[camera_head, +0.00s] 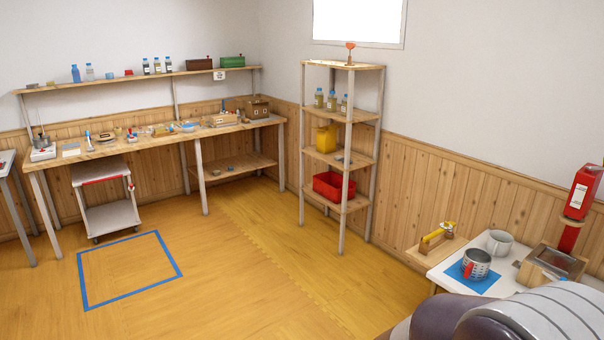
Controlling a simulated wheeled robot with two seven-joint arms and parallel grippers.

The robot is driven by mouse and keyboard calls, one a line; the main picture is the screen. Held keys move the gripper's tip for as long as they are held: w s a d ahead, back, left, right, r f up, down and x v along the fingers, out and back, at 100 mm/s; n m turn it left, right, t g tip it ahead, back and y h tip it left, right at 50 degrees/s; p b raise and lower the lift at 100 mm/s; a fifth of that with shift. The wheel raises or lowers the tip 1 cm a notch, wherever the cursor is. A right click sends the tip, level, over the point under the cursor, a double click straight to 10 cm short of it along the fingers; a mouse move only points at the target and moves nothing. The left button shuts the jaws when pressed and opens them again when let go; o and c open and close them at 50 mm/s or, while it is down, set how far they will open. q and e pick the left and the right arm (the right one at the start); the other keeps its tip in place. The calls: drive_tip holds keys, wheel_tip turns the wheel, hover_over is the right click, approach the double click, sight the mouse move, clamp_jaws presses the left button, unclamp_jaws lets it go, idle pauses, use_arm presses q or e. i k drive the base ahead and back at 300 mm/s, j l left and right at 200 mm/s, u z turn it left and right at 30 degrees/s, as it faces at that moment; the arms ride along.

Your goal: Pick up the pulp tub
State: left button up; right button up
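I cannot tell for certain which vessel is the pulp tub. A red open tub (334,187) sits on the lowest visible board of the corner shelf. On the white table at the right, a pale grey round vessel (499,242) stands behind a metal perforated vessel (476,263) with a red handle. The perforated vessel is on a blue mat (454,271). Neither gripper is in view. Part of my own arm covers the bottom right corner and hides the near part of that table.
A long workbench (150,142) with many small items runs along the back left wall. A wooden-framed box (556,260) and a red device (579,195) are at the right. The floor is clear, with a blue taped square (166,252).

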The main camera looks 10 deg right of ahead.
sight(500, 243)
drive_tip(key=i+l+z, duration=0.35)
drive_tip(key=i, duration=1.2)
drive_tip(key=i+j+z, duration=0.1)
drive_tip(key=i+z, duration=0.25)
drive_tip(key=i, duration=1.2)
drive_tip(key=i+z, duration=0.35)
drive_tip(key=i, duration=0.2)
drive_tip(key=i+j+z, duration=0.15)
drive_tip(key=i+z, duration=0.15)
drive_tip(key=i, duration=0.3)
drive_tip(key=i+j+z, duration=0.35)
drive_tip(key=i, duration=0.2)
drive_tip(key=i+l+z, duration=0.15)
drive_tip(key=i+z, duration=0.6)
drive_tip(key=z, duration=0.25)
drive_tip(key=i+j+z, duration=0.15)
drive_tip(key=i+z, duration=0.35)
drive_tip(key=k, duration=0.1)
